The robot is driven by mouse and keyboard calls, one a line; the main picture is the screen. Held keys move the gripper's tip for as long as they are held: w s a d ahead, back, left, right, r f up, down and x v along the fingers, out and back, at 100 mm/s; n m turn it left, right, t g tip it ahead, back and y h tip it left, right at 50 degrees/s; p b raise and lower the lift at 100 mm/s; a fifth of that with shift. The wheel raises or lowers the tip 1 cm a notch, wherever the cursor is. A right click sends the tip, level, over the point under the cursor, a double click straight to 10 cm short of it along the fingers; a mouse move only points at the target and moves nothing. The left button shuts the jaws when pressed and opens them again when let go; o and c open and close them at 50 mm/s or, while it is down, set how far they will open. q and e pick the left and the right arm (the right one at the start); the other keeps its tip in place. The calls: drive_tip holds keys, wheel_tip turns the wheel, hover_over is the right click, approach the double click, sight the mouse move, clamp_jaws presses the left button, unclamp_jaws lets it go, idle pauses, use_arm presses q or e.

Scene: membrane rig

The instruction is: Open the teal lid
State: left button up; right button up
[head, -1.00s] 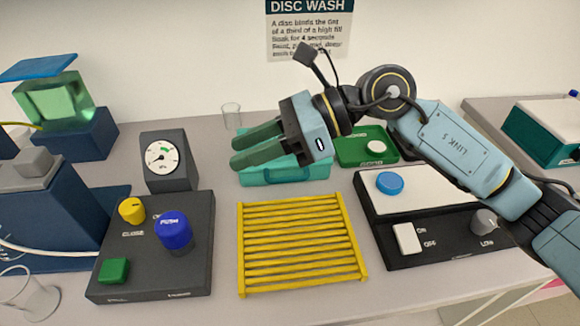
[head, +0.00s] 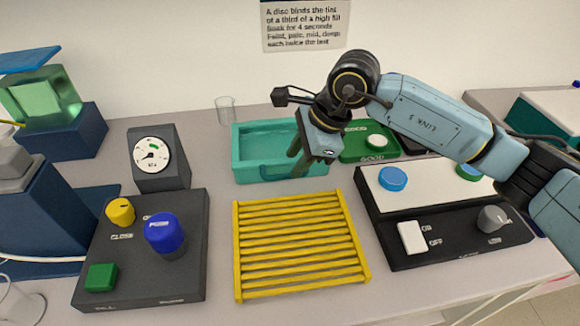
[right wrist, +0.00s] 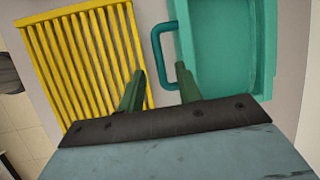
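A teal rectangular piece (head: 262,174) lies behind the yellow rack in the head view, with a bar handle along its front. It looks like a shallow basin; I cannot tell whether a separate lid lies on it. In the right wrist view the teal piece (right wrist: 232,45) is at the upper right, its handle (right wrist: 157,48) towards the rack. My right gripper (head: 299,168) points down over its front right part. In the right wrist view my right gripper (right wrist: 161,78) is open and empty, the handle just ahead of its fingers; contact is unclear. My left gripper is out of view.
The yellow slatted rack (head: 300,246) lies in front. A green tray (head: 362,155) with a white disc stands right of the teal piece, near my wrist. A gauge (head: 152,155), a knob panel (head: 140,275) and a switch panel (head: 450,247) flank the rack. A glass (head: 225,108) stands behind.

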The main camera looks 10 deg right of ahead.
sight(286, 174)
drive_tip(key=shift+x, duration=1.85)
clamp_jaws()
